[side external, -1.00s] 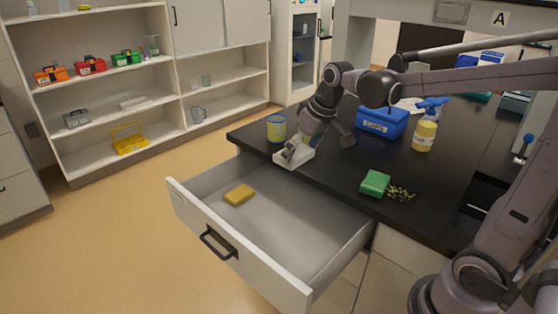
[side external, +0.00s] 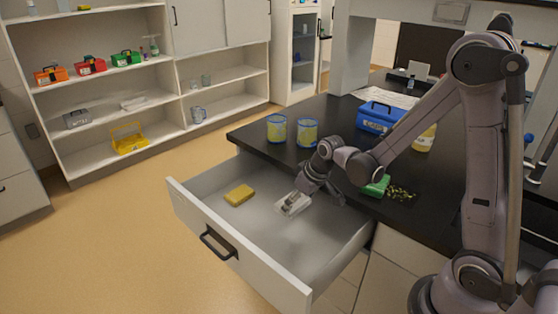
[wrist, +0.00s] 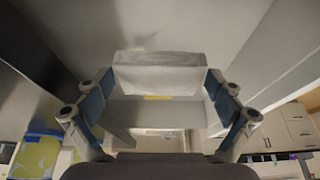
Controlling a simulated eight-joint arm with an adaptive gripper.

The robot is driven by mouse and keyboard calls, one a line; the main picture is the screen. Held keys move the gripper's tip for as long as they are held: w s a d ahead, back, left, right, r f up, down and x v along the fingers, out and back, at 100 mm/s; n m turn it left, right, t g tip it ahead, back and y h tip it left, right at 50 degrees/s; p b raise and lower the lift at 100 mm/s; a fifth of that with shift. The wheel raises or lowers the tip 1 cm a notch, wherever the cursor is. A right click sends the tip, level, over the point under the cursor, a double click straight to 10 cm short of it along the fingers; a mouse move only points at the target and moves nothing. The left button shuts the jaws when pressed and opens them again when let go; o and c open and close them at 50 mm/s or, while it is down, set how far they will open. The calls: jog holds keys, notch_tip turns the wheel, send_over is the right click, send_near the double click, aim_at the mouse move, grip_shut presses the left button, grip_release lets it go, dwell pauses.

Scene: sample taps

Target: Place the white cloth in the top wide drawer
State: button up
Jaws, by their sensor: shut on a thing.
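The top wide drawer (side external: 258,263) is pulled open under the black counter. The white cloth (side external: 292,204) is a small pale folded block; it is over the drawer's interior, near the middle. My gripper (side external: 302,190) is shut on it from the counter side. In the wrist view the cloth (wrist: 160,78) sits between the two fingers of my gripper (wrist: 161,92). Whether the cloth touches the drawer floor I cannot tell.
A yellow sponge (side external: 239,195) lies in the drawer, left of the cloth. On the counter stand two yellow-and-blue cups (side external: 277,128), a blue box (side external: 379,116), a yellow bottle (side external: 425,138) and a green packet (side external: 376,187) with spilled bits. The drawer's front right is clear.

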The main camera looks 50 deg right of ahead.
jog(key=shift+f, duration=3.95)
jog(key=o, duration=0.6)
jog(key=shift+r, duration=0.15)
jog(key=s+a+r+t, duration=0.1)
jog(key=s+a+r, duration=0.2)
jog(key=s+r, duration=0.4)
jog(key=s+a+r+t, duration=0.1)
jog(key=s+a+r, duration=0.2)
jog(key=r, duration=1.1)
jog(key=s, duration=0.3)
jog(key=shift+s+a+r+t, duration=0.2)
jog(key=shift+s+a+t, duration=0.1)
jog(key=shift+s+t, duration=0.1)
